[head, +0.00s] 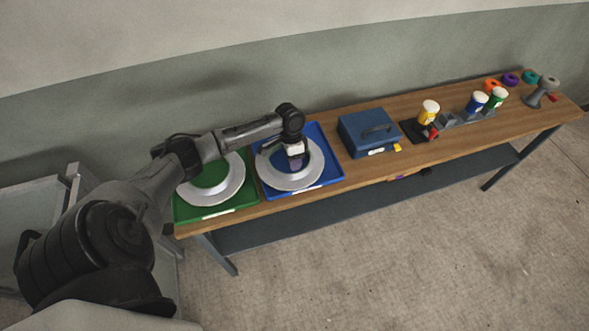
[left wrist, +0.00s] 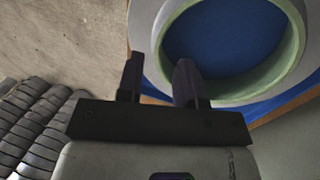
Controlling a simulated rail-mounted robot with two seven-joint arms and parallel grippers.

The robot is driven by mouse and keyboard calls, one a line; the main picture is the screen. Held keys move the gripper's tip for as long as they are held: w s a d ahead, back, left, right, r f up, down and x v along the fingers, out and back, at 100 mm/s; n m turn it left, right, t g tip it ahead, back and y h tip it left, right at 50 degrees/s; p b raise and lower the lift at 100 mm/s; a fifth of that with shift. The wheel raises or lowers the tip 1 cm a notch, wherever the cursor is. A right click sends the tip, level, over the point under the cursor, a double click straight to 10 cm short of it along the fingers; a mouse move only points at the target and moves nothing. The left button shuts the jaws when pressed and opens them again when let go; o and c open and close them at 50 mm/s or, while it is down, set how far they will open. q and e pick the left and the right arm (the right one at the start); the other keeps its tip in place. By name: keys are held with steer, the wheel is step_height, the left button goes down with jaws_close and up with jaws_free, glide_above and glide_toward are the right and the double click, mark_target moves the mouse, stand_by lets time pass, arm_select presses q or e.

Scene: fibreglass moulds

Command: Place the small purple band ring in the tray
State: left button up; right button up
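A small purple ring (head: 511,79) lies at the far right end of the table, between an orange and a green ring. A blue tray (head: 328,178) holds a large pale ring (head: 312,172), and a green tray (head: 213,215) to its left holds another. My left gripper (head: 297,165) is above the large ring in the blue tray. In the left wrist view its two dark fingers (left wrist: 157,80) stand apart with nothing seen held between them. The near part of the large ring (left wrist: 147,35) shows behind them. My right gripper is out of view.
A blue case (head: 360,130) with a handle stands right of the blue tray. Yellow-, blue- and green-marked cups (head: 476,103) stand farther right, near a grey stand (head: 542,92). A dark shelf (head: 330,212) runs below.

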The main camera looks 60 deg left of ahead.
arm_select(q)
steer(key=v, duration=0.6)
steer(key=s+d+f+m, duration=0.1)
steer(key=s+d+f, duration=0.25)
steer(key=d, duration=0.25)
steer(key=s+d+f+m+y, duration=0.1)
steer(key=s+d+f, duration=0.25)
steer(key=d, duration=0.35)
steer(key=s+d+f, duration=0.3)
steer(key=d+f, duration=0.1)
steer(key=d, duration=0.2)
steer(key=s+d+r+n+t+y, duration=0.1)
steer(key=s+d+r+t, duration=0.3)
steer(key=s+d, duration=0.6)
steer(key=s+r+n, duration=0.1)
steer(key=s+r, duration=0.1)
steer(key=s, duration=0.1)
steer(key=shift+s+r+n+y, duration=0.2)
steer(key=shift+r+n+y, duration=0.1)
steer(key=shift+n, duration=0.1)
steer(key=shift+f, duration=0.1)
